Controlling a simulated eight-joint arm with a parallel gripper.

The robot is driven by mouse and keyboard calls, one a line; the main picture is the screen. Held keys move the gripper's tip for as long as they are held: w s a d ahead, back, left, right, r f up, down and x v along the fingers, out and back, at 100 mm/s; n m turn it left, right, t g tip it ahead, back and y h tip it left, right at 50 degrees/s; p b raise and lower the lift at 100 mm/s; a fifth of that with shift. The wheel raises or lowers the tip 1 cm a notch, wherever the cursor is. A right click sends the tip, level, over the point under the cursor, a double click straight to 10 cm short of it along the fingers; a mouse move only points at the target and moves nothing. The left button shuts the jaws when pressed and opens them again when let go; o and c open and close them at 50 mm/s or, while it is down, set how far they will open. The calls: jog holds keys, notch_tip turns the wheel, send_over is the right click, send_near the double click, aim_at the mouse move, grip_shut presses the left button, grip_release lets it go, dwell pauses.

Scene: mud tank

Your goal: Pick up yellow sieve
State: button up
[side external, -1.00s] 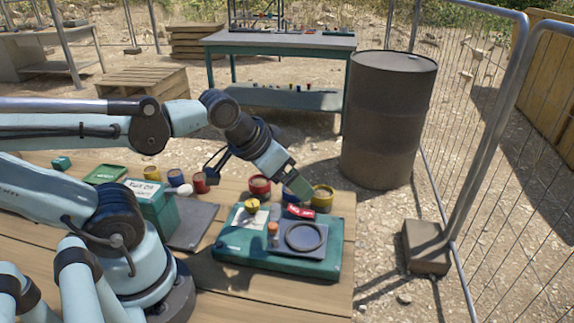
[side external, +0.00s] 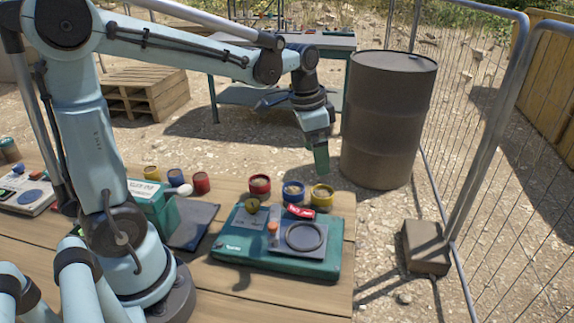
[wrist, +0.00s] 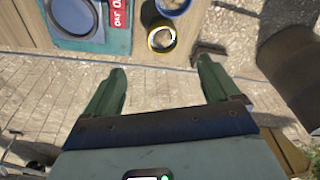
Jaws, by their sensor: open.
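The yellow sieve (side external: 321,197) stands upright on the wooden table near its far edge, at the right end of a row with a blue sieve (side external: 293,192) and a red sieve (side external: 260,185). My gripper (side external: 321,168) hangs above it, pointing down, with a visible gap. In the wrist view the yellow sieve (wrist: 162,38) lies just ahead of the fingertips, roughly centred between them. My gripper (wrist: 161,68) is open there with nothing between its fingers. The side view shows the fingers edge-on.
A teal case (side external: 230,250) with a round dark ring and a red label (side external: 301,212) sits in front of the sieves. A dark barrel (side external: 388,120) stands beyond the table at right, by a wire fence (side external: 480,130). Several small pots stand further left.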

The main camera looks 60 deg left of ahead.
aim_at(323, 195)
jog(key=shift+m+g, duration=0.3)
jog(key=shift+w+d+f, duration=0.1)
jog(key=shift+w+f, duration=0.35)
jog(key=shift+f, duration=1.65)
jog(key=shift+w+a+f, duration=0.1)
jog(key=shift+w+f, duration=0.35)
jog(key=shift+f, duration=1.7)
jog(key=shift+w+d+f, duration=0.1)
jog(key=shift+w+f, duration=0.35)
jog(key=shift+f, duration=1.65)
jog(key=c, duration=1.1)
